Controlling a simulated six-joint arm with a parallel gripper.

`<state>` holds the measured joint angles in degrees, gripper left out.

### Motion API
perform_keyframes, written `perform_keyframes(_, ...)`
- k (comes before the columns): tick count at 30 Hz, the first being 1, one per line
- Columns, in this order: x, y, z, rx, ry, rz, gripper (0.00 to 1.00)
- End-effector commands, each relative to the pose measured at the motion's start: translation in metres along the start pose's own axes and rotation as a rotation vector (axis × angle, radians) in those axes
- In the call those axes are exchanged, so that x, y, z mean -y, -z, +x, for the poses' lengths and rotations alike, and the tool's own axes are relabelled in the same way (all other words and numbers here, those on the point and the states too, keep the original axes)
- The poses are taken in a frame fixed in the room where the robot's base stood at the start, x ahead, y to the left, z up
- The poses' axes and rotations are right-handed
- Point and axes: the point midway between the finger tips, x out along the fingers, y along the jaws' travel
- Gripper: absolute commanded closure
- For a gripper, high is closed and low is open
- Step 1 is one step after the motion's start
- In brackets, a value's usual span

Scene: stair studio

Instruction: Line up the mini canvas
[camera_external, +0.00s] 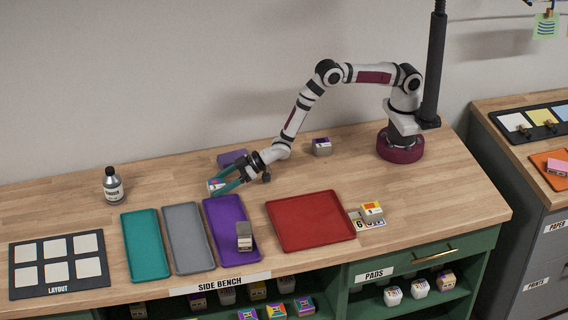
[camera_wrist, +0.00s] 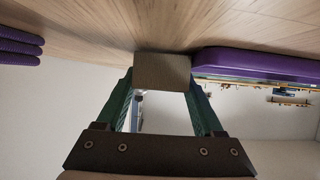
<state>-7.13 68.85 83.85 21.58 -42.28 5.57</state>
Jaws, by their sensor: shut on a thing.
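My gripper (camera_external: 222,187) is shut on a small block-like mini canvas (camera_external: 213,185), just behind the purple tray and low over the bench. In the wrist view the held mini canvas (camera_wrist: 162,71) shows a plain brown-grey face between the green fingers. Another similar block (camera_external: 244,236) stands on the front part of the purple tray (camera_external: 219,213). One more block (camera_external: 322,146) stands at the back, left of my base. A yellow-and-red topped block (camera_external: 372,210) stands by numbered cards (camera_external: 357,222), right of the red tray.
Teal (camera_external: 143,246) and grey (camera_external: 187,238) trays lie left of the purple tray. A red tray (camera_external: 309,221) lies to its right. A layout board (camera_external: 60,263) with pale squares is at far left. A dark bottle (camera_external: 113,185) stands behind. A purple stack (camera_external: 232,157) sits behind my gripper.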

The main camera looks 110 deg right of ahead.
Motion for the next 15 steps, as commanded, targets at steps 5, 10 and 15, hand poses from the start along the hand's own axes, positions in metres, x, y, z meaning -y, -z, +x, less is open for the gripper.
perform_keyframes(5,-0.0012,-0.0187,-0.0002,0.038,-0.003,0.000,0.94)
perform_keyframes(10,-0.0012,-0.0194,-0.0004,0.040,-0.003,-0.001,0.04)
perform_keyframes(15,-0.0005,-0.0196,-0.0005,0.040,-0.002,-0.001,0.00)
